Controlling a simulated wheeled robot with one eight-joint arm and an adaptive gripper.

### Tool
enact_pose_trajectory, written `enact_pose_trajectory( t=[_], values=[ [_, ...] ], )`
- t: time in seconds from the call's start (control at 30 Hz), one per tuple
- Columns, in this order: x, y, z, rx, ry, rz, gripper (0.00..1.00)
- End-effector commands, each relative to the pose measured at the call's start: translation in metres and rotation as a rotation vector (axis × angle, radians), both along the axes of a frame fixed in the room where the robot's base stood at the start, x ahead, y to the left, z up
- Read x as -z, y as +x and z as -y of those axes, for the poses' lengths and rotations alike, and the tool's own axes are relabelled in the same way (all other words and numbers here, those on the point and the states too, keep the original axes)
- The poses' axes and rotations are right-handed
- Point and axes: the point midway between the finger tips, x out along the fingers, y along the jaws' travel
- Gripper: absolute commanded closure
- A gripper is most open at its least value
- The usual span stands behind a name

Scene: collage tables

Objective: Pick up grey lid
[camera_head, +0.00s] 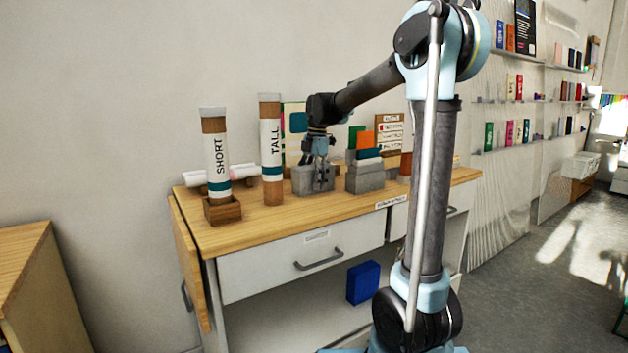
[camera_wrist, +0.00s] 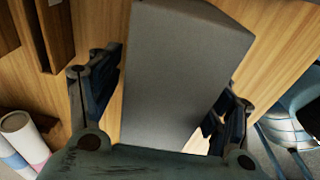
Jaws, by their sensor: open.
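A grey box-shaped piece (camera_head: 302,185), which I take to be the grey lid or to carry it, stands on the wooden table top. No lid seam can be made out. My gripper (camera_head: 322,172) points down at it from above, partly covering it. In the wrist view the grey piece (camera_wrist: 185,70) shows as a smooth, plain surface between the spread fingers of my gripper (camera_wrist: 172,88). One finger is on each side of it; whether they touch it cannot be told.
A second grey block (camera_head: 366,180) with coloured cards stands close to the right. The TALL tube (camera_head: 271,150) and the SHORT tube (camera_head: 216,155) in its wooden base (camera_head: 222,211) stand to the left. The table's front strip (camera_head: 300,215) is clear.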

Motion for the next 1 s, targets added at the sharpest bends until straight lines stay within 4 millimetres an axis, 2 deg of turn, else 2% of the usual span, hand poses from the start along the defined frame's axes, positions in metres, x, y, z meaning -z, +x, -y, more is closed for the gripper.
enact_pose_trajectory(
  t=[0.1,0.3,0.7,0.83,1.0],
  values=[
    [0.0,0.0,0.0,0.0,0.0,0.0,0.31],
    [0.0,0.0,0.0,0.0,0.0,0.0,0.76],
    [-0.004,0.0,0.0,0.0,0.0,0.0,0.76],
    [-0.019,0.0,0.0,0.0,0.0,0.0,0.76],
    [-0.049,0.0,0.0,0.0,0.0,0.0,0.76]
  ],
)
